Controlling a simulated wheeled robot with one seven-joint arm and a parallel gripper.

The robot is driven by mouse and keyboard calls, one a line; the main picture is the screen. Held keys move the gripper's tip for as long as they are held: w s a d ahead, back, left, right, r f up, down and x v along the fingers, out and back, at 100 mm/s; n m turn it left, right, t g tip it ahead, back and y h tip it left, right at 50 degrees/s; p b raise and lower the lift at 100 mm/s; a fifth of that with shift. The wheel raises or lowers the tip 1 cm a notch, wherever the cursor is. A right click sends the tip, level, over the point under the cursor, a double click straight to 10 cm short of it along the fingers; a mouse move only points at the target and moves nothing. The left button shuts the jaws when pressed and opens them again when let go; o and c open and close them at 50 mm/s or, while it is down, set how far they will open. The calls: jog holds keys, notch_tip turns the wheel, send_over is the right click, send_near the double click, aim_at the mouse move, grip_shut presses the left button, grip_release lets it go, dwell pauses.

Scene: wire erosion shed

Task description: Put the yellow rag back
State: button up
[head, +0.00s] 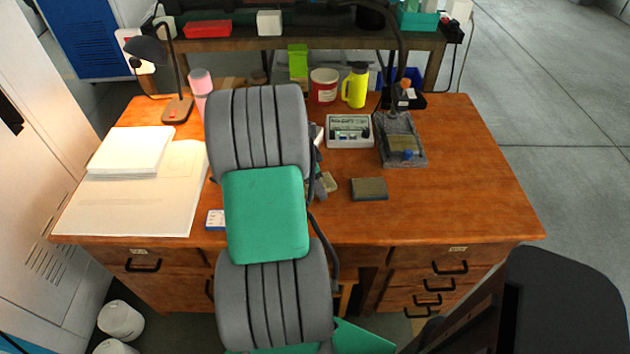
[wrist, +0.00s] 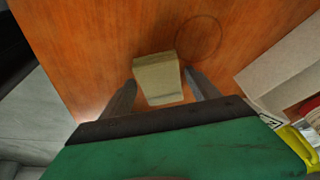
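The yellow rag (wrist: 158,78) is a pale yellow folded block lying on the wooden desk in the wrist view. My gripper (wrist: 159,77) is open, with one finger to each side of the rag. The gaps at the fingertips look narrow, and I cannot tell whether they touch it.
Papers (head: 130,205) cover the desk's left. The desk's right side is clear.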

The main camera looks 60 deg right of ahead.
jog(key=shift+o, duration=0.3)
jog(key=shift+w+r, duration=0.1)
jog(key=shift+r, duration=0.55)
jog(key=v, duration=1.1)
jog(key=w+a+r+n+t, duration=0.2)
jog(key=w+a+n, duration=0.5)
jog(key=w+a, duration=0.15)
jog(key=w+a+n+t, duration=0.1)
jog(key=w+a+n, duration=0.1)
jog(key=a+n, duration=0.5)
jog(key=w+a+n+t, duration=0.1)
jog(key=w+a+n, duration=0.15)
jog(key=a, duration=0.85)
jog(key=s+a+f+n+t+y, duration=0.1)
jog(key=s+a+n, duration=0.3)
jog(key=a+n, duration=0.6)
jog(key=a+y, duration=0.1)
jog(key=a, duration=0.2)
jog(key=shift+a+y, duration=0.3)
jog(key=shift+a, duration=0.05)
jog(key=shift+s+d, duration=0.1)
